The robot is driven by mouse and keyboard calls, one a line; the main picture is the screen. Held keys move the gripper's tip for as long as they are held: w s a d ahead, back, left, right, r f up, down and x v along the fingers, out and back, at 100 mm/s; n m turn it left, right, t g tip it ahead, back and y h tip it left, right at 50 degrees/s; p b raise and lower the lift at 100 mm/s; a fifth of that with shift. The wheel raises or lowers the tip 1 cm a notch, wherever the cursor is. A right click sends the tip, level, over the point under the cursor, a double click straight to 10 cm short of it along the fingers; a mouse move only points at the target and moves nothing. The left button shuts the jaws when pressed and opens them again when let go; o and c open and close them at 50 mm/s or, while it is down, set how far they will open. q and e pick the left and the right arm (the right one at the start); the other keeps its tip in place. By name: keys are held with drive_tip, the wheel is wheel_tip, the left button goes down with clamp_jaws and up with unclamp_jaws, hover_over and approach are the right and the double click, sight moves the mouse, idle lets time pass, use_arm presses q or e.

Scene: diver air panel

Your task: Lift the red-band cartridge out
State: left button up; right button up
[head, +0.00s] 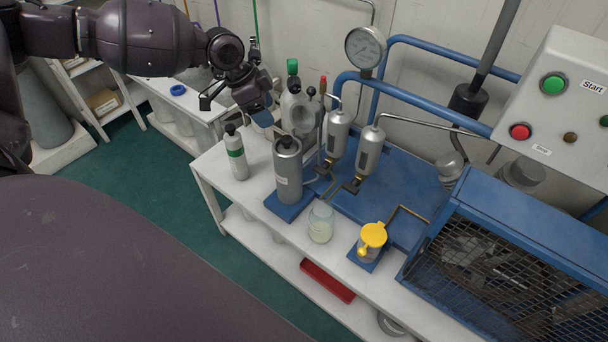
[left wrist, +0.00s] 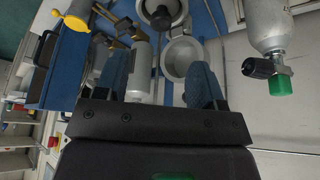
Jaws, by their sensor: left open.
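No red band shows on any cartridge in these views. A grey canister (head: 288,175) with a dark knob on top stands upright on a blue base at the bench's left end. A slim bottle with a green band (head: 237,155) stands to its left. My left gripper (head: 264,108) is above and behind these, near a grey cylinder with a green knob (head: 298,112). In the left wrist view its blue fingers (left wrist: 160,82) are apart. A pale cylinder (left wrist: 138,68) and a grey round cup shape (left wrist: 184,58) show beyond them; whether either is between the fingers is unclear. My right gripper is out of view.
Two silver cylinders (head: 369,155) with pipes, a pressure gauge (head: 365,47) and blue rails stand behind. A red tray (head: 327,281) lies below.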

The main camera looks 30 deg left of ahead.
use_arm(q)
drive_tip(key=b, duration=0.1)
hover_over(286, 138)
drive_tip(key=s+a, duration=0.2)
wheel_tip(286, 138, down, 4)
drive_tip(key=shift+b+x, duration=0.5)
drive_tip(key=shift+x, duration=0.7)
drive_tip(key=b+x, duration=0.1)
drive_tip(key=x, duration=0.3)
drive_tip(key=shift+w+r, duration=0.1)
drive_tip(key=shift+w, duration=0.1)
drive_tip(key=shift+r, duration=0.15)
drive_tip(key=shift+c, duration=0.5)
drive_tip(key=c, duration=1)
clamp_jaws()
